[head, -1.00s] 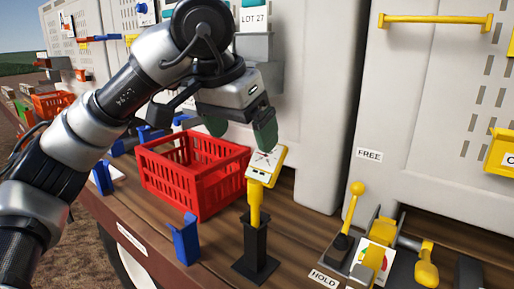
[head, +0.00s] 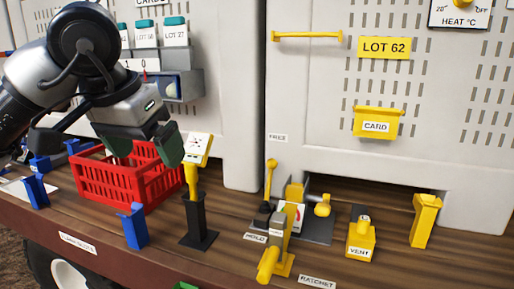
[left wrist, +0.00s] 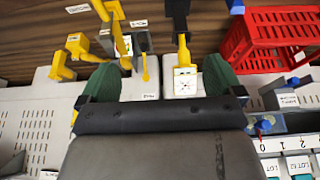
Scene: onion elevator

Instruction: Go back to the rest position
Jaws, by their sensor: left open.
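My left gripper (head: 146,150) is open and empty in the head view. Its green fingertips hang in front of the red crate, beside the head of a yellow tool. In the left wrist view the two green fingers (left wrist: 160,82) are wide apart, with nothing between them touching either finger. The yellow tool with a white marked face (head: 199,148) stands upright in a black holder (head: 198,222); it also shows beyond the fingers in the left wrist view (left wrist: 185,78). My right gripper is in neither view.
A red crate (head: 150,188) stands on the wooden deck, with blue brackets (head: 134,226) around it. Right of the black holder are yellow levers (head: 270,180), a yellow vent block (head: 361,240) and a yellow post (head: 425,220). White cabinet panels (head: 310,90) rise behind, with a yellow card holder (head: 379,122).

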